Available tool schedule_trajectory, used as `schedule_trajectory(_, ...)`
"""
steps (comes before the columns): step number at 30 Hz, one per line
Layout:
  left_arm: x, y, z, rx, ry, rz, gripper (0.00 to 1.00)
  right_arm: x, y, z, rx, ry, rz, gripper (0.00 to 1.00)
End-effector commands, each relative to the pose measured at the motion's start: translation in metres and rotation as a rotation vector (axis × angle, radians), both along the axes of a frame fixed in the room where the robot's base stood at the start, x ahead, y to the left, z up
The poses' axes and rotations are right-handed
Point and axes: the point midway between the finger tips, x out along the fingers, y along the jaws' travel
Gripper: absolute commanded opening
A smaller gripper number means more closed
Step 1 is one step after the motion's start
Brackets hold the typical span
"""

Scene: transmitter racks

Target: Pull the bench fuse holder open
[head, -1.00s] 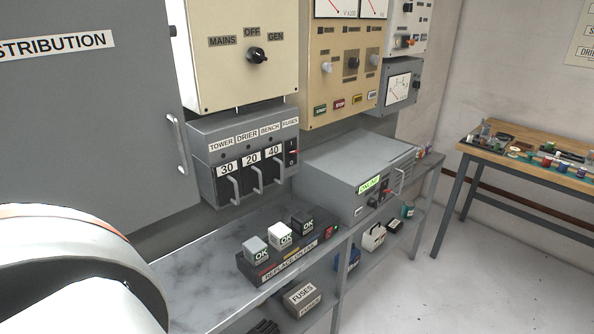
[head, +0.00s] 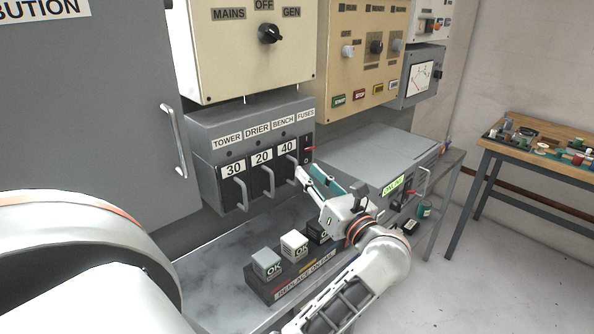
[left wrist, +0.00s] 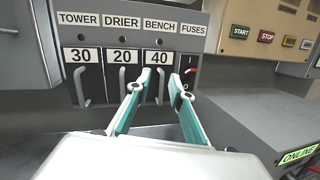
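The bench fuse holder (head: 287,148) is the black holder marked 40 under the BENCH label, right of the 30 and 20 holders on the grey fuse box. In the left wrist view it is the third holder (left wrist: 156,57), and its pale handle (left wrist: 160,90) shows between the fingertips. My left gripper (head: 307,169) is open in front of it, with its fingers pointing at the box. In the left wrist view the fingertips (left wrist: 163,82) stand either side of the handle, not closed on it. My right gripper is not in view.
Beside the holder is a red switch (head: 309,149). The 20 holder's handle (head: 267,182) is close on the left. Below, a rack of OK blocks (head: 267,263) stands on the bench. A grey cabinet marked ONLINE (head: 372,152) is at the right.

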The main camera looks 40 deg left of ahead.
Motion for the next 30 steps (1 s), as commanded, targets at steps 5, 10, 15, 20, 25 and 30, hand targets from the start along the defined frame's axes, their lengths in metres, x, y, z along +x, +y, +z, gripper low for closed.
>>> schedule_trajectory(5,0.008,0.000,-0.015,-0.162,-0.083,0.003,0.21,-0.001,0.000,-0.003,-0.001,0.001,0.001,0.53)
schedule_trajectory(10,0.012,0.013,-0.016,-0.183,-0.095,0.006,0.21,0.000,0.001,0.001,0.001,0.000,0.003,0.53)
schedule_trajectory(15,0.019,0.040,-0.015,-0.177,-0.093,0.007,0.21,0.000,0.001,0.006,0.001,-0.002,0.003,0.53)
schedule_trajectory(20,0.025,0.060,-0.015,-0.178,-0.091,0.006,0.21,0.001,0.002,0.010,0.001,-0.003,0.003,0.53)
schedule_trajectory(25,0.029,0.072,-0.016,-0.180,-0.092,0.005,0.21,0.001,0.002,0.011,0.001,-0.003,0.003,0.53)
schedule_trajectory(30,0.029,0.074,-0.017,-0.181,-0.091,0.005,0.21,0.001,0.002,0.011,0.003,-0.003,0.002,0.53)
